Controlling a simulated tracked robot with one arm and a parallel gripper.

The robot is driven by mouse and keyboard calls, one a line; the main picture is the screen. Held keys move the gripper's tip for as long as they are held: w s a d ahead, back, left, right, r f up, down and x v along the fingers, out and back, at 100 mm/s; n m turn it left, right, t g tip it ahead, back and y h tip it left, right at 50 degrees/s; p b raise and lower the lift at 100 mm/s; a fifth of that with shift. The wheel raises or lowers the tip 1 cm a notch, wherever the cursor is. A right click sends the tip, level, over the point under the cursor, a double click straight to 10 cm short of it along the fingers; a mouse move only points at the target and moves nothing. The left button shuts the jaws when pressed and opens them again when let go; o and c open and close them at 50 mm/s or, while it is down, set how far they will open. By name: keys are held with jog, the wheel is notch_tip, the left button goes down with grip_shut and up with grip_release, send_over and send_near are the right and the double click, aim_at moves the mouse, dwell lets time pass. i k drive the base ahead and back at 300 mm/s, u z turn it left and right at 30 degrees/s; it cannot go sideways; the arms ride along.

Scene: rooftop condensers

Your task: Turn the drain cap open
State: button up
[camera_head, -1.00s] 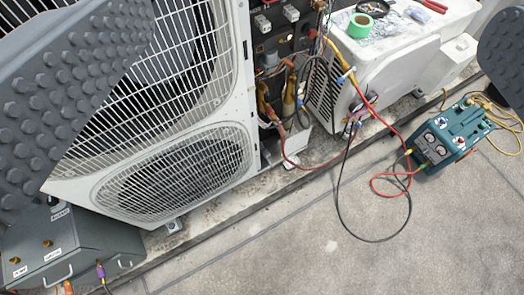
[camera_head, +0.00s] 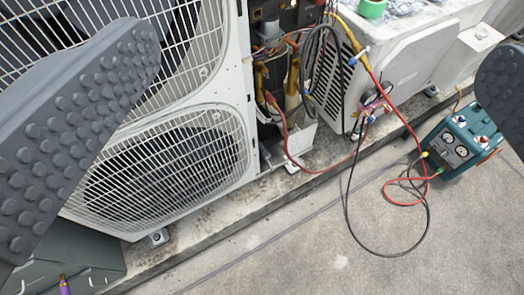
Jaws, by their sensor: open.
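My gripper (camera_head: 318,62) is open and empty; its two dark grey studded fingers show at the left and right edges. Between and beyond them stands the white condenser (camera_head: 252,120) with its open service bay, where wires, brass-coloured fittings and a grey rounded cylinder (camera_head: 267,30) show. I cannot tell whether this cylinder is the drain cap, and no other part is clearly one. The left finger hides part of the condenser's grille. Neither finger visibly touches anything.
A teal gauge box (camera_head: 462,146) stands on the roof at right. Red and black hoses (camera_head: 428,215) loop from the service area over the floor. A second white unit (camera_head: 400,75) carries green tape (camera_head: 371,8). A grey-green box (camera_head: 75,262) is at lower left.

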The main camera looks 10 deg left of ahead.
aim_at(266, 155)
jog(key=k, duration=1.2)
jog(key=z, duration=0.45)
jog(key=i, duration=1.65)
